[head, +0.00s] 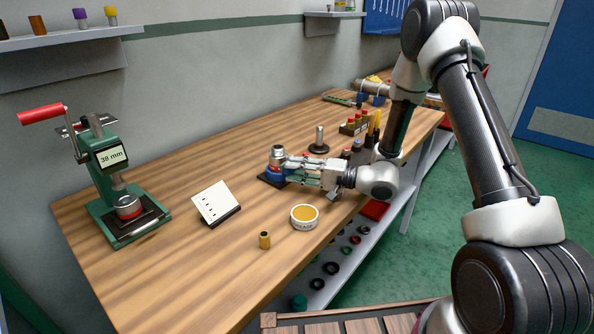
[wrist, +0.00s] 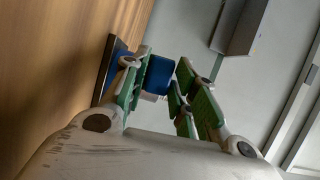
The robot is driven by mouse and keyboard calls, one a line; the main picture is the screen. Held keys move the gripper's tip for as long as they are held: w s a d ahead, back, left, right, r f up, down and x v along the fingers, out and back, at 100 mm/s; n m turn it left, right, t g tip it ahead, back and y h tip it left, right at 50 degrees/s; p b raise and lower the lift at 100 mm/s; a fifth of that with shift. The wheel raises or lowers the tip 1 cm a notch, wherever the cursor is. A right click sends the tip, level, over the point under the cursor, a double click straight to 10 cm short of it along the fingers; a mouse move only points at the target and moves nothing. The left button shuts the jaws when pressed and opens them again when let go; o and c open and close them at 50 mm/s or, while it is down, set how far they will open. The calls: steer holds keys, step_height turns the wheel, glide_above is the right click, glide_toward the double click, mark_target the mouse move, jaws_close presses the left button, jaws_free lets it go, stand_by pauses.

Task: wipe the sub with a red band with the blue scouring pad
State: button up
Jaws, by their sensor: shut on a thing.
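A short metal sub with a red band (head: 128,207) stands upright in the green press-like vise at the left of the bench. My gripper (head: 284,168) is at the middle of the bench, well right of that sub. It is shut on the blue scouring pad (head: 272,171). The pad also shows as a blue block between my fingers in the wrist view (wrist: 159,75). A grey metal cylinder (head: 277,154) shows just above the pad. Below is a dark flat base (head: 268,182); I cannot tell whether the pad touches it. My fingers hide part of the pad.
The vise (head: 100,165) has a red-handled lever and a "38 mm" display. A dark post on a round foot (head: 319,142) is behind my gripper.

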steer(key=shift+w+a, duration=0.65)
steer(key=shift+w, duration=0.05)
stand_by(0.5)
steer(key=shift+w+d, duration=1.4)
steer(key=shift+s+a, duration=1.35)
steer(key=shift+a, duration=0.1)
steer(key=shift+s+d, duration=2.1)
steer(key=shift+s, duration=0.05)
